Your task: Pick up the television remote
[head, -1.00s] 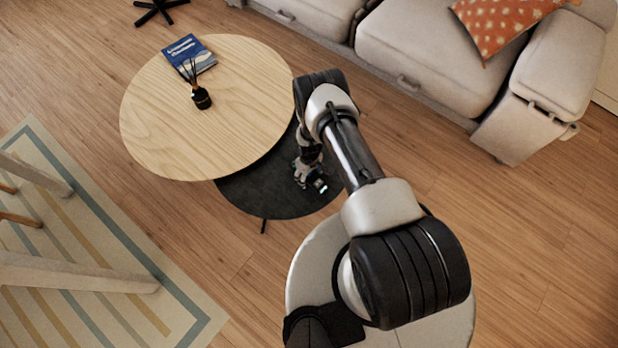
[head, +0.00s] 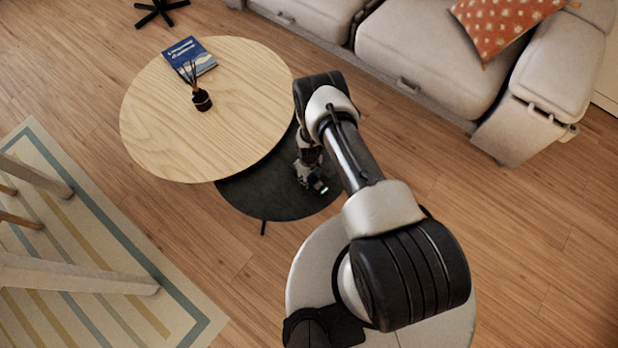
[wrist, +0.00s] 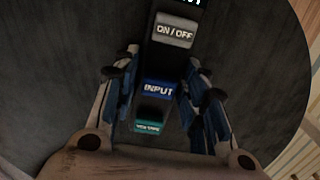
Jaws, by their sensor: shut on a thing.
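The television remote (wrist: 172,62) is black, with a grey ON/OFF button, a blue INPUT button and a teal button. In the wrist view it lies between the two fingers of my gripper (wrist: 163,98), which is shut on it. In the head view my gripper (head: 311,178) is over the low dark round table (head: 265,195). Only a small bit of the remote shows there, with a teal glint, and my gripper and arm hide the rest. I cannot tell whether the remote touches the tabletop.
A higher, light wooden round table (head: 165,135) overlaps the dark one. It bears a blue book (head: 200,62) and a dark reed diffuser (head: 201,99). A beige sofa (head: 430,60) with an orange cushion (head: 495,25) stands at the back right. Bare floor lies to the right.

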